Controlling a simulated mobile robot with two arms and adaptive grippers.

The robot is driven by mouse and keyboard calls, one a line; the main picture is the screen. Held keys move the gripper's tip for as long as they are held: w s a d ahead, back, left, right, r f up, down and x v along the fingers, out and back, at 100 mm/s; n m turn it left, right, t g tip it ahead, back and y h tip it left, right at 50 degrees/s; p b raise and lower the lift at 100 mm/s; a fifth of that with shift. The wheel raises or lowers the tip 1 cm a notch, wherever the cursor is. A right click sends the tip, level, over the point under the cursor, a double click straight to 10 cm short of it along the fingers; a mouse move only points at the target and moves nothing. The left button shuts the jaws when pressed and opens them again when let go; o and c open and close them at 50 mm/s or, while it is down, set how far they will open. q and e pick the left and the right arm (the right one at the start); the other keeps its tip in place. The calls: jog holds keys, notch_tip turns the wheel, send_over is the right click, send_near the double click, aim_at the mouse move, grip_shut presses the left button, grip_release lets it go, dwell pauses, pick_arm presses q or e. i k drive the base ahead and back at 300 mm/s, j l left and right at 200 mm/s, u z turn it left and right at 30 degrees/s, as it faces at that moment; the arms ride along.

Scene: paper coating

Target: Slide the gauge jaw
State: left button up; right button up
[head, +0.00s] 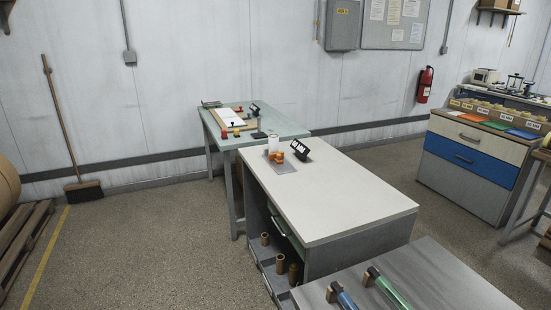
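I cannot make out a gauge jaw for certain. A pale board with a wooden edge (230,117) lies on the far green-topped table (280,122), with small red and dark pieces around it; they are too small to tell apart. On the white-topped bench (340,194) a grey mat (273,157) holds orange pieces (279,157), a small white upright item (273,142) and a tilted black sign (300,150). Neither of my grippers is in view.
A grey table (440,280) at the bottom right holds a blue and a green tool (388,288). A drawer cabinet (470,160) stands at right. A broom (62,130) leans on the wall; a pallet (22,235) lies at left. The floor (150,240) left of the benches is clear.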

aim_at(278, 157)
jog(key=i+j, duration=0.2)
jog(key=i, duration=0.2)
jog(key=i+j, duration=0.2)
jog(key=i, duration=0.2)
jog(key=i+j, duration=0.2)
jog(key=i, duration=0.2)
jog(key=i+j, duration=0.2)
jog(key=i, duration=0.2)
jog(key=u, duration=0.05)
